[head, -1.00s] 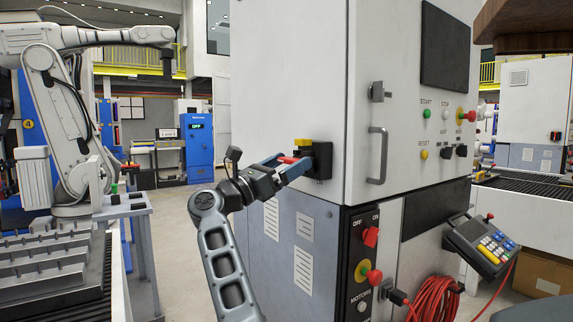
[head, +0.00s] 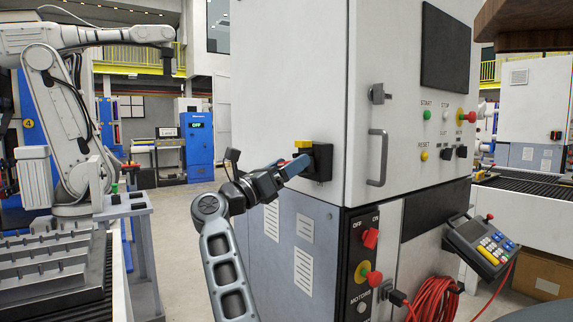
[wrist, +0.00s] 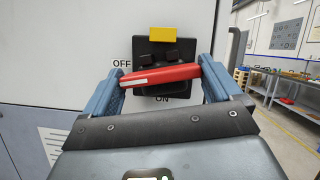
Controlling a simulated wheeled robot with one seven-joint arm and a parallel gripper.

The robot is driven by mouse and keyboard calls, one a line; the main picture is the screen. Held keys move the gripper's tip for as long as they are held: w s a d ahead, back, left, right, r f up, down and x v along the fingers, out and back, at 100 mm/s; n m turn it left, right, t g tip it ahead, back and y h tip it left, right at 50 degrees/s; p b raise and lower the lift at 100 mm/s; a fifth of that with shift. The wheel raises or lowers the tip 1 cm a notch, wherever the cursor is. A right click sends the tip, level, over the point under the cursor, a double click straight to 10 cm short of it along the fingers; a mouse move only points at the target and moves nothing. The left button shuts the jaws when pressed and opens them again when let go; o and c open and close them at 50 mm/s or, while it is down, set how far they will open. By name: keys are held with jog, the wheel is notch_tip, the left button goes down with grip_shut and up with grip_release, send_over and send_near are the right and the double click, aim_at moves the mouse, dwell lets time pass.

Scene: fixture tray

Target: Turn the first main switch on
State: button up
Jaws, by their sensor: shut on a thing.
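The main switch is a black box (head: 322,160) with a yellow tag on top, on the side of the white cabinet; the box also shows in the wrist view (wrist: 166,50). Its red handle (wrist: 160,76) lies nearly level, its left end slightly lower and bearing a white mark. That end is just below the OFF label (wrist: 122,64); the ON label (wrist: 162,99) is below the handle. My gripper (wrist: 161,78) is shut on the handle, one blue finger at each end. In the head view, my gripper (head: 290,168) hides most of the handle.
The white cabinet (head: 290,80) has a door handle (head: 377,156) and a button panel to the right. A lower black panel (head: 362,260) carries another red switch and a red stop button. A blue cabinet (head: 199,140) with an OFF display stands at the back.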

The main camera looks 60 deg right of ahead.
jog(key=n+t+p, duration=0.1)
jog(key=n+p, duration=0.1)
jog(key=n, duration=0.1)
jog(key=n+t+p, duration=0.3)
jog(key=n+p, duration=0.1)
jog(key=n, duration=0.1)
jog(key=shift+s+r+n+p, duration=0.1)
jog(key=shift+r+n+p, duration=0.2)
jog(key=shift+r+p, duration=0.1)
jog(key=n+t+p, duration=0.1)
jog(key=n+p, duration=0.1)
jog(key=shift+p, duration=0.3)
jog(key=shift+s+f+n+t+p, duration=0.1)
jog(key=shift+f+n+t+p, duration=0.15)
jog(key=shift+n+p, duration=0.65)
jog(key=o, duration=0.7)
jog(key=shift+o, duration=0.2)
jog(key=shift+a, duration=0.1)
